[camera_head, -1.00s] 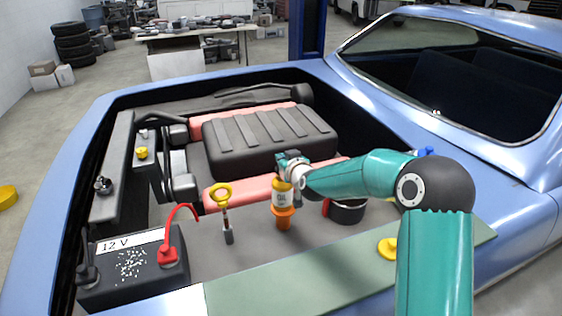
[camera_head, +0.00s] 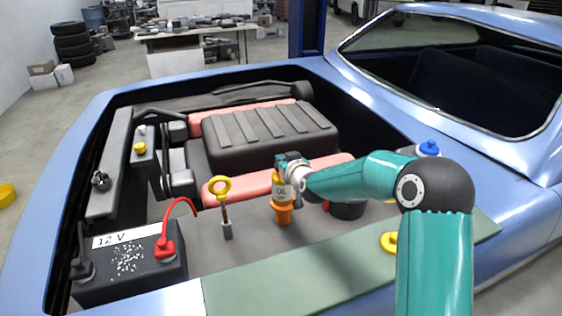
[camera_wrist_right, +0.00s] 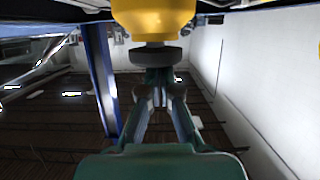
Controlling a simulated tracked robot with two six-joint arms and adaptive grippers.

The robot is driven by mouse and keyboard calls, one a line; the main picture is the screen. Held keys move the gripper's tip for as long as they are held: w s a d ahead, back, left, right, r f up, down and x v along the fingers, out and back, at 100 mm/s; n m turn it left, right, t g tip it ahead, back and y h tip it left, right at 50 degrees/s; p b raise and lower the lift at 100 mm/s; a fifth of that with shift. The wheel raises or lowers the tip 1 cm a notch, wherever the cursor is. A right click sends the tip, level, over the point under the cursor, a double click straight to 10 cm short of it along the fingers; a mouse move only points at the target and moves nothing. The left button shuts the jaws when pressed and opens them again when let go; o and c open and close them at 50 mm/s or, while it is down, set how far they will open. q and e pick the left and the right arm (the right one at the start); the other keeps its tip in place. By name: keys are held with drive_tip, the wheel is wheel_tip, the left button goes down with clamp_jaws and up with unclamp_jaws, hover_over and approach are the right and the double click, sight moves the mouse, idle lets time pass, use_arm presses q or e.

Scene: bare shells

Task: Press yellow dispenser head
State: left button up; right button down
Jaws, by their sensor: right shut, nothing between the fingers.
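A yellow-orange cylinder labelled OIL (camera_head: 282,196) stands upright in the engine bay, on an orange lower part (camera_head: 283,214). I take it to be the dispenser. My right gripper (camera_head: 289,162) is at its upper end, shut and empty; the head view does not show clearly whether it touches. In the right wrist view a rounded yellow part (camera_wrist_right: 153,17) with a grey disc (camera_wrist_right: 153,55) fills the top, just beyond my right fingers (camera_wrist_right: 159,80). The cylinder's top is partly hidden behind the gripper. My left gripper is not in view.
A yellow ring-topped dipstick (camera_head: 219,187) and a 12 V battery (camera_head: 130,262) stand to the left. A black round container (camera_head: 347,209) is close on the right. A green mat (camera_head: 300,280) covers the front edge; a yellow cap (camera_head: 389,242) lies on it.

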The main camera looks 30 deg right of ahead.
drive_tip(key=shift+s+a+f, duration=0.1)
drive_tip(key=shift+f, duration=0.25)
drive_tip(key=r+p, duration=0.2)
drive_tip(key=r, duration=0.2)
drive_tip(key=shift+w, duration=0.2)
drive_tip(key=shift+s+r, duration=0.2)
drive_tip(key=shift+r, duration=0.1)
drive_tip(key=b+v, duration=0.2)
drive_tip(key=v, duration=0.7)
drive_tip(key=shift+s+r, duration=0.2)
drive_tip(key=s+b, duration=0.1)
drive_tip(key=s+d+t+b, duration=0.1)
drive_tip(key=b, duration=0.1)
drive_tip(key=s+b, duration=0.1)
drive_tip(key=b, duration=0.1)
drive_tip(key=shift+s+d+r+m, duration=0.15)
drive_tip(key=shift+s+d+m, duration=0.15)
drive_tip(key=shift+m, duration=0.1)
